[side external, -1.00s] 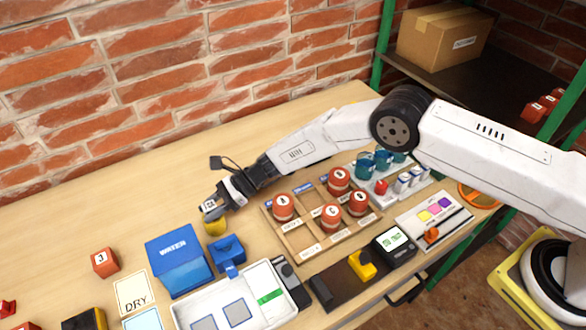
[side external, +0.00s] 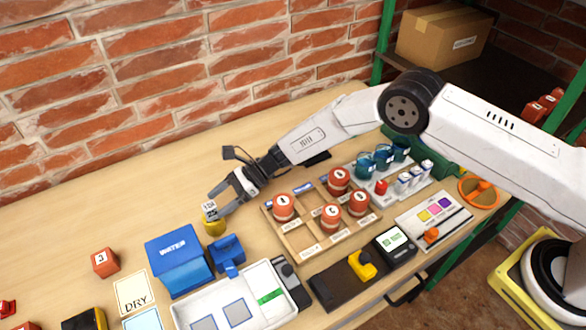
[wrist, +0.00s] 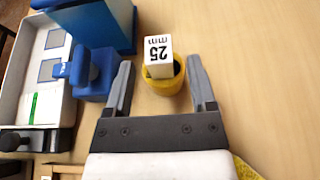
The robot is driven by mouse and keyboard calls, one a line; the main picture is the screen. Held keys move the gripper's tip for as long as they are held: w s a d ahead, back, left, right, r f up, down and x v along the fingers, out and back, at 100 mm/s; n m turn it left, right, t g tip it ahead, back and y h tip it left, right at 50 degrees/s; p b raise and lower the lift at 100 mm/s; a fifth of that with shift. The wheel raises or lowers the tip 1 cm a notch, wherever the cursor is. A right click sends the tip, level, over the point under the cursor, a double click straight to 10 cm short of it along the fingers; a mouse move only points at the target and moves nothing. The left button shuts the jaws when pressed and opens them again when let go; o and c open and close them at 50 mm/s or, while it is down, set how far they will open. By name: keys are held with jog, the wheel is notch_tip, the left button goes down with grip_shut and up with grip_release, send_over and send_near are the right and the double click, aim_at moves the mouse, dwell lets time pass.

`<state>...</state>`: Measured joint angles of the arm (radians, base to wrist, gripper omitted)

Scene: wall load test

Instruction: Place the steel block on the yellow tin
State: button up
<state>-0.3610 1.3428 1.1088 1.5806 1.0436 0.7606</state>
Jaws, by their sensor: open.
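The steel block (side external: 210,211), a small pale block marked 25 mm, stands on the yellow tin (side external: 214,227) in the side view. In the wrist view the block (wrist: 158,57) rests on or in the top of the yellow tin (wrist: 160,84); its exact seating cannot be told. My gripper (side external: 226,197) is open, just to the right of and behind the block. In the wrist view the open fingers (wrist: 160,85) stand to either side of the tin, with gaps between them and the block.
A blue WATER box (side external: 178,262) and a smaller blue holder (side external: 227,252) stand in front of the tin. A wooden rack (side external: 297,240) with several red-brown jars is to the right. A white tray (side external: 190,318) lies in front.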

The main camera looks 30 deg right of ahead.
jog(key=v, duration=0.8)
jog(key=shift+d, duration=0.4)
jog(key=shift+r, duration=0.15)
jog(key=s+d+r+n+t+h, duration=0.1)
jog(key=s+d+r+n+h, duration=0.2)
jog(key=s+d+n, duration=0.3)
jog(key=s+d+r+n+h, duration=0.4)
jog(key=s+d+n+h, duration=0.2)
jog(key=s+d, duration=0.4)
jog(key=s+d+r+n+t+h, duration=0.1)
jog(key=s+d+r+n+h, duration=0.3)
jog(key=d, duration=0.7)
jog(key=shift+s+d+n+t, duration=0.35)
jog(key=shift+s+n, duration=0.65)
jog(key=shift+s, duration=0.95)
